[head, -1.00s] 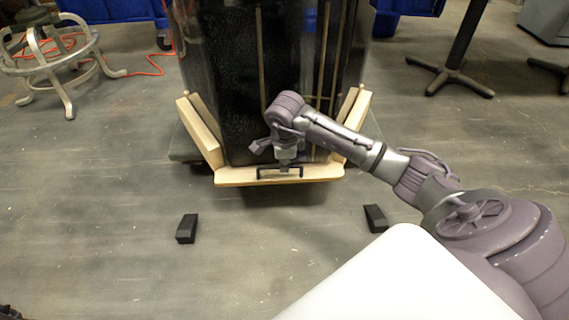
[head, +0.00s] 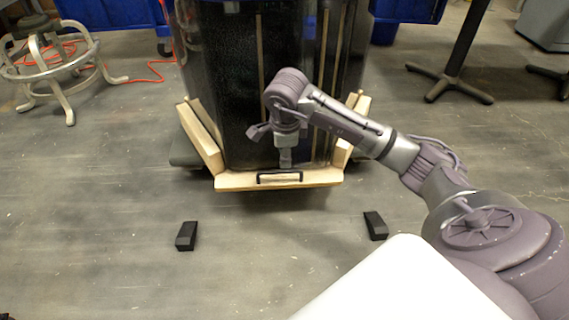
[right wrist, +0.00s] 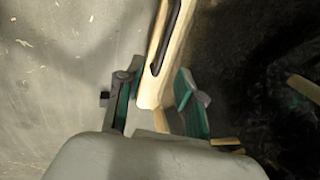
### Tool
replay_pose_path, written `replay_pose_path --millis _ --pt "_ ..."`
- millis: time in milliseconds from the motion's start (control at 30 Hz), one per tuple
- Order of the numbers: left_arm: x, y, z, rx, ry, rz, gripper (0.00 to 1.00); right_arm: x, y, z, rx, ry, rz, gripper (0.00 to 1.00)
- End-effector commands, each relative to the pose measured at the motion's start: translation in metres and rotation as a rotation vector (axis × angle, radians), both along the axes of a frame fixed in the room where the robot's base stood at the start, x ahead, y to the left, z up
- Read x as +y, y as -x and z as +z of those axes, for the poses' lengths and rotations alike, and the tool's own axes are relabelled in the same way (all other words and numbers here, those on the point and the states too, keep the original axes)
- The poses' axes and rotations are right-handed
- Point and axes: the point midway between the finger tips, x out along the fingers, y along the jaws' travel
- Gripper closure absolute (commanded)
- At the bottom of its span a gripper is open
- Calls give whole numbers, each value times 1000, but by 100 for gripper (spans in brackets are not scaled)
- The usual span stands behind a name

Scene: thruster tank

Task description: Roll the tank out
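The tank (head: 225,90) is a tall dark vessel with clear dark walls. It stands upright on a wooden base (head: 225,182) with a black handle (head: 262,178) on its front board. My right gripper (head: 285,165) points down at the front board, just above and behind the handle as the head camera sees it. In the right wrist view, my right gripper (right wrist: 157,102) has its two fingers apart, on either side of the wooden board. The handle (right wrist: 164,45) runs along that board beyond the fingertips. I see no grip on it. My left gripper is not in view.
Two black wedge blocks (head: 187,236) (head: 375,226) lie on the floor in front of the base. A metal stool (head: 55,60) and an orange cord (head: 150,75) are at left, blue bins (head: 110,10) behind, and a black table leg (head: 460,50) at right. The floor between the wedges is clear.

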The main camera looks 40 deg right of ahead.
Motion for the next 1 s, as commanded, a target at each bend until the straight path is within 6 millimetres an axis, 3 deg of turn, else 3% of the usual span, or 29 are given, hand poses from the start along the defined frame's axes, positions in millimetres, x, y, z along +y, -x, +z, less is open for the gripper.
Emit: replay_pose_path --millis 100,300,867,1000 --pt "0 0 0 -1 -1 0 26 1 3 22 -3 2 0 63" --pt "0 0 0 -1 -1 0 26 4 6 39 -1 2 0 63" --pt "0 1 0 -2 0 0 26 4 7 41 1 0 0 63" --pt "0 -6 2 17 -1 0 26 26 14 38 25 -66 32 63"
